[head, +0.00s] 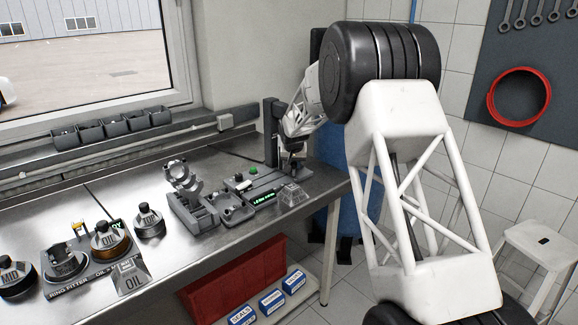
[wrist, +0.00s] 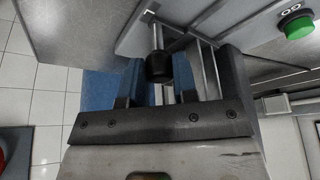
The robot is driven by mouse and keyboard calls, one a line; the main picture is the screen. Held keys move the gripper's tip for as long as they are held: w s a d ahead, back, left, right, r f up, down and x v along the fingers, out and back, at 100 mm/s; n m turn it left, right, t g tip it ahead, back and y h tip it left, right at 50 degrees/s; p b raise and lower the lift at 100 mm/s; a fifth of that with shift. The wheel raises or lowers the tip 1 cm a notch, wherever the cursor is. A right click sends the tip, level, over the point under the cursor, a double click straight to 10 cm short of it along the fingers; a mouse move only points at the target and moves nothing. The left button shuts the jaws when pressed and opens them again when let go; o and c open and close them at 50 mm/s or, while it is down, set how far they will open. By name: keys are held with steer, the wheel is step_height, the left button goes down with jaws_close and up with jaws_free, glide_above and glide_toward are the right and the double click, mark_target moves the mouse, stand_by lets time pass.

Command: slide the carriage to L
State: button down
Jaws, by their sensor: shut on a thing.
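My gripper (head: 291,150) is at the upright dark stand (head: 270,130) on the right end of the bench. I cannot tell whether this knob belongs to the carriage. No L mark is readable.
A green button (head: 253,171) shows by the stand; it is also in the wrist view (wrist: 299,29). A lit display (head: 264,199) and a clear block (head: 293,197) stand in front. A white stool (head: 545,250) stands at right.

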steer(key=shift+w+d, duration=0.2)
steer(key=c, duration=0.9)
jaws_free()
steer(key=shift+r, duration=0.1)
steer(key=v, duration=0.7)
steer(key=shift+s+r, duration=0.25)
steer(key=shift+r, duration=0.05)
